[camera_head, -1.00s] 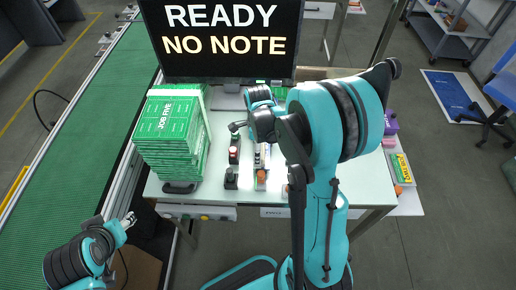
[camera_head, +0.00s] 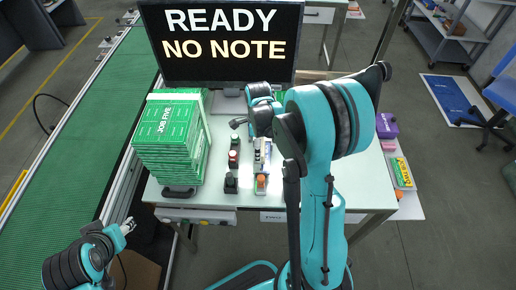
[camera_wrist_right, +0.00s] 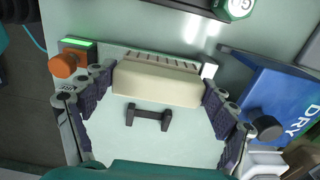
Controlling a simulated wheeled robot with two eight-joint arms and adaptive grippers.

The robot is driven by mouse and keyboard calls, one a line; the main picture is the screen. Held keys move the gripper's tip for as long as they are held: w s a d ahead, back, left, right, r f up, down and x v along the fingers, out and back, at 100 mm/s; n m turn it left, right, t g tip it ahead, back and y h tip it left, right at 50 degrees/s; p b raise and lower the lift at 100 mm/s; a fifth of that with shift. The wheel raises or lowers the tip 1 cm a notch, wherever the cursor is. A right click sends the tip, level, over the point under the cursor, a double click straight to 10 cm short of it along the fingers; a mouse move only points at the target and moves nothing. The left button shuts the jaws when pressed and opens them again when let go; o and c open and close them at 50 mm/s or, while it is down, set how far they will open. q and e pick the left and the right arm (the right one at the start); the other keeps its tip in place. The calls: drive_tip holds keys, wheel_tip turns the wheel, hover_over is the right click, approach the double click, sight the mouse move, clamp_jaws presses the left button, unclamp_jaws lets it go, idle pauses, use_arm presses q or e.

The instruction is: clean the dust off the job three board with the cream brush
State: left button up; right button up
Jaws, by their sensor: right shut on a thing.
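In the right wrist view, my right gripper (camera_wrist_right: 160,82) is shut on the cream brush (camera_wrist_right: 155,84), a cream block held crosswise between the dark finger pads. A pale strip with dark marks runs along the brush's far edge. In the head view my right arm covers much of the table's right half, and I cannot make out the brush there. A stack of green boards (camera_head: 170,155) stands at the table's left; its top one reads JOB FIVE. I cannot make out a job three label. My left gripper (camera_head: 128,224) is low at the left, away from the table; its opening is too small to tell.
A monitor (camera_head: 228,42) reading READY, NO NOTE stands at the back. Small button and knob units (camera_head: 232,160) stand mid-table. A blue DRY item (camera_wrist_right: 275,105) and an orange knob (camera_wrist_right: 64,65) flank the right gripper. A green conveyor (camera_head: 75,145) runs at left.

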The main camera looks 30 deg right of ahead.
idle(0.3)
drive_tip(key=shift+s+a, duration=0.4)
drive_tip(key=shift+s, duration=0.25)
drive_tip(key=shift+s+a, duration=0.4)
drive_tip(key=shift+s, duration=0.25)
drive_tip(key=shift+w+d+b, duration=0.15)
drive_tip(key=shift+w+d, duration=0.25)
drive_tip(key=shift+w, duration=0.25)
drive_tip(key=shift+w+d+b, duration=0.15)
drive_tip(key=shift+w+d, duration=0.25)
drive_tip(key=shift+w, duration=0.25)
drive_tip(key=shift+s+a, duration=0.1)
drive_tip(key=shift+s+a, duration=0.35)
drive_tip(key=shift+s, duration=0.25)
drive_tip(key=shift+s+a, duration=0.35)
drive_tip(key=shift+s, duration=0.25)
idle(0.6)
drive_tip(key=shift+w+d, duration=0.1)
drive_tip(key=shift+w, duration=0.05)
idle(0.4)
